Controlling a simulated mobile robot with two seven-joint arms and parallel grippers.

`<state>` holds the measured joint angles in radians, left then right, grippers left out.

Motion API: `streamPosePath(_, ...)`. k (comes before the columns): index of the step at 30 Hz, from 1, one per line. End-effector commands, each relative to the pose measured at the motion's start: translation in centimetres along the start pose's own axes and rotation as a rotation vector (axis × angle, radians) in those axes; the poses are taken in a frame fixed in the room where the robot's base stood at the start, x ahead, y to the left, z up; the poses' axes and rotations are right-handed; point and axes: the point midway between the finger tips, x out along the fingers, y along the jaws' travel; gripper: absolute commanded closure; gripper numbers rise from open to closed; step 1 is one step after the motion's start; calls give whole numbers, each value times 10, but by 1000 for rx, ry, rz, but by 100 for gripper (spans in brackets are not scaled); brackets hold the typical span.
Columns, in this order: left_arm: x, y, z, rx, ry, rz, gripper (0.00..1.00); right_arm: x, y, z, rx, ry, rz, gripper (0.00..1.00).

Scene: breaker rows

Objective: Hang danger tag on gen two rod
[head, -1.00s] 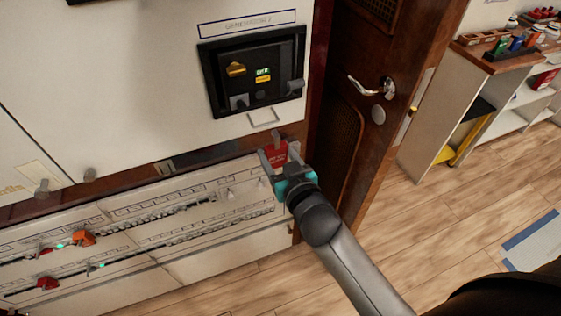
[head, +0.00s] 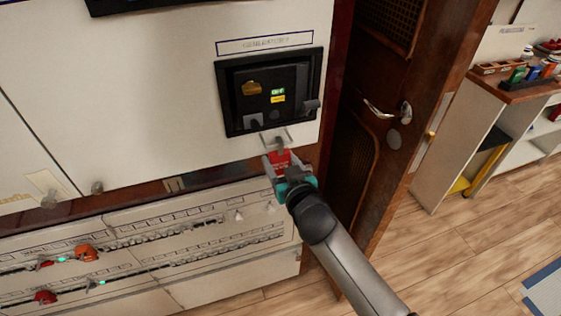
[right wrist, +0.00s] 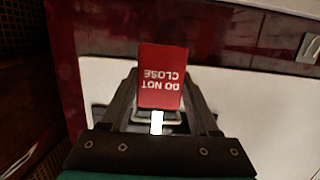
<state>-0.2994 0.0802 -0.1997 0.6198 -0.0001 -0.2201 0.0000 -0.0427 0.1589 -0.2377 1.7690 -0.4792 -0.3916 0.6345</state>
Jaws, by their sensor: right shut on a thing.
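The red danger tag (head: 279,158) is held in my right gripper (head: 280,165), just below the Generator 2 breaker panel (head: 268,93). In the right wrist view the tag (right wrist: 161,62) reads "DO NOT CLOSE" upside down, between the fingers of my right gripper (right wrist: 161,95). The rod (head: 285,133) is a thin, pale bracket sticking out from the white cabinet under the panel. The tag's top is very near the rod in the head view. I cannot tell whether they touch. My left gripper is out of view.
A wooden door (head: 375,110) with a metal handle stands right of the cabinet. Breaker rows (head: 150,240) with red and orange pieces lie below left. A shelf unit (head: 470,130) stands at the far right. The wood floor between is clear.

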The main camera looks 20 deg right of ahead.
Motion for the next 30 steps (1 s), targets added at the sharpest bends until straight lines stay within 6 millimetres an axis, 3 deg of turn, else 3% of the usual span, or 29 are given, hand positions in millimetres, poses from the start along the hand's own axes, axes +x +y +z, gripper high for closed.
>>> streamPosePath(9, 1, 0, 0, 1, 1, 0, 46, 0, 0, 1, 0, 1, 0, 93)
streamPosePath(10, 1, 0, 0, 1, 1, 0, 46, 0, 0, 1, 0, 1, 0, 37)
streamPosePath(19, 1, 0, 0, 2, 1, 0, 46, 0, 0, 1, 0, 1, 0, 3)
streamPosePath(30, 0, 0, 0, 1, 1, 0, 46, -5, 0, 1, 1, 0, 0, 3)
